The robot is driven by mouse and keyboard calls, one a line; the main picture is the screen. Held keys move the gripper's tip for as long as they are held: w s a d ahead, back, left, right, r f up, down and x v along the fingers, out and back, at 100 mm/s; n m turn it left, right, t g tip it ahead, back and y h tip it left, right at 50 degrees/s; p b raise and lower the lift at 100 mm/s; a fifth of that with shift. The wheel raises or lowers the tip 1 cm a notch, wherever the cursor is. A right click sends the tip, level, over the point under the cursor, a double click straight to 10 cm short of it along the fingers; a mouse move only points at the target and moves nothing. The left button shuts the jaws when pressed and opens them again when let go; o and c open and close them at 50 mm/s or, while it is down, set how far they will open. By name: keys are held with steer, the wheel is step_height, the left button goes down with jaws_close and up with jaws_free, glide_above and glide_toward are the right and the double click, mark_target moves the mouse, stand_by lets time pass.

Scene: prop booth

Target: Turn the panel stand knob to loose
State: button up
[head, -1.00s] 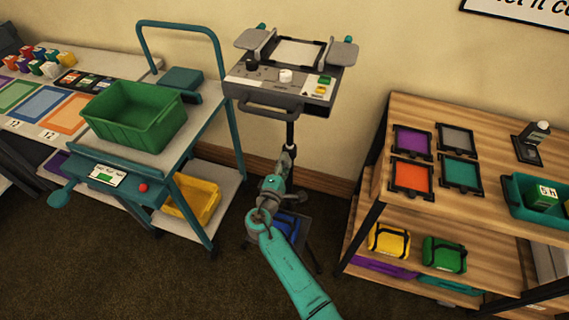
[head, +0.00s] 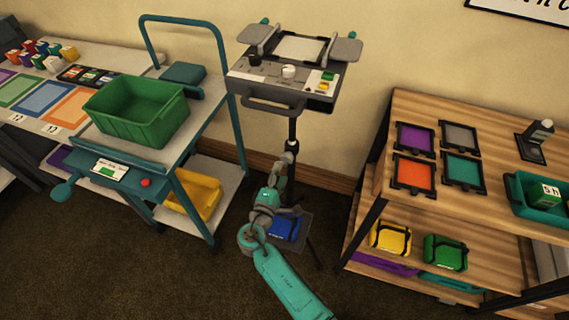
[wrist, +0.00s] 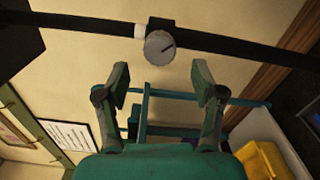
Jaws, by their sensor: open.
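The panel stand (head: 292,128) is a black pole with a tilted grey control panel (head: 280,92) on top. In the wrist view the pole (wrist: 235,45) crosses the upper part of the picture. A round grey knob (wrist: 159,47) sits on it beside a white collar (wrist: 141,31). A dark mark on the knob's face points right and slightly up. My gripper (wrist: 162,82) is open and empty. The knob lies beyond the fingertips, roughly centred between them, with no contact visible. In the head view my arm reaches toward the pole and the knob cannot be made out.
A teal cart with a green bin (head: 136,110) stands left of the stand. A wooden shelf (head: 400,112) with coloured frames stands to the right. A blue item (head: 285,228) lies low near the pole's foot. Open carpet is in front.

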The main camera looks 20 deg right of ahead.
steer(key=v, duration=0.5)
steer(key=shift+s+a, duration=0.2)
steer(key=shift+s, duration=0.1)
steer(key=s+d+f+m+g+y, duration=0.1)
steer(key=s+d+f+y, duration=0.25)
steer(key=s+f, duration=0.35)
steer(key=s+d+f+g+y, duration=0.1)
steer(key=s+d+f+y, duration=0.3)
steer(key=s, duration=0.5)
steer(key=s+m+y, duration=0.1)
steer(key=s+m, duration=0.1)
steer(key=s, duration=0.7)
steer(key=s+r+m+t+y, duration=0.2)
steer(key=s+r+m, duration=0.8)
steer(key=s+r, duration=0.8)
step_height(320, 180, up, 4)
steer(key=shift+s+f, duration=0.2)
steer(key=shift+s, duration=0.05)
